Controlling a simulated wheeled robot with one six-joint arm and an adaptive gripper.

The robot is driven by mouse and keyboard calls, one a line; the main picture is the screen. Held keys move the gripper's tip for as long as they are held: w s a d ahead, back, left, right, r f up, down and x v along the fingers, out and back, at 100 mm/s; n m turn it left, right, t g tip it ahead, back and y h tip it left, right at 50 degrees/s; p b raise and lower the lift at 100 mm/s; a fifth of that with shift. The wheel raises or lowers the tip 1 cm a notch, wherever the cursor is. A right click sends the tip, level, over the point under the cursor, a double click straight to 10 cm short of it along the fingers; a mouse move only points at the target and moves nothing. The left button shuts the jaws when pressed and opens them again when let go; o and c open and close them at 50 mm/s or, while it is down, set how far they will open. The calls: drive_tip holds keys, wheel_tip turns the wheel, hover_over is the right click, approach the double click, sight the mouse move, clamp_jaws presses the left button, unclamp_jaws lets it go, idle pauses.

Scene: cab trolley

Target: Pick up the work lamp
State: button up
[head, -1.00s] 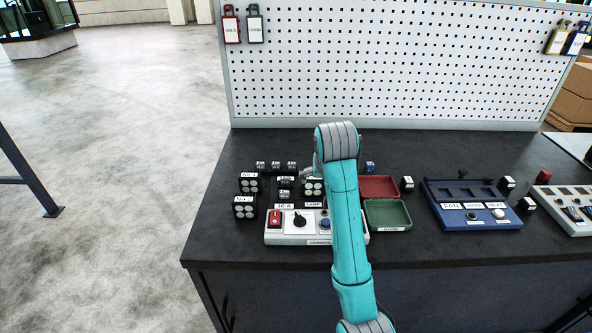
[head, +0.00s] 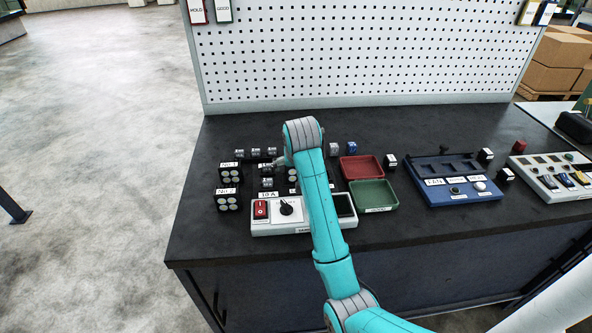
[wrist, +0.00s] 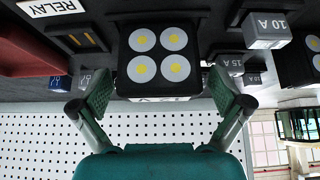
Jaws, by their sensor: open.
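A black work lamp with four round white lenses with yellow centres (wrist: 158,55) fills the upper middle of the wrist view. The label along its lower edge is partly hidden. In the head view the lamp (head: 292,174) is mostly covered by my arm. My gripper (wrist: 160,92) is open, with one green-padded finger on each side of the lamp's near end. I cannot tell whether the pads touch it. Two similar lamps, No.1 (head: 230,173) and No.2 (head: 227,201), stand to its left in the head view.
Small fuse blocks (wrist: 265,30) lie close to the lamp. A white switch panel (head: 292,227), a red tray (head: 361,169), a green tray (head: 373,194) and a blue fan panel (head: 457,186) stand on the dark bench. A pegboard (head: 360,55) rises behind.

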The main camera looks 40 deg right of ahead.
drive_tip(key=shift+x, duration=1.3)
drive_tip(key=shift+s, duration=0.15)
drive_tip(key=c, duration=1.5)
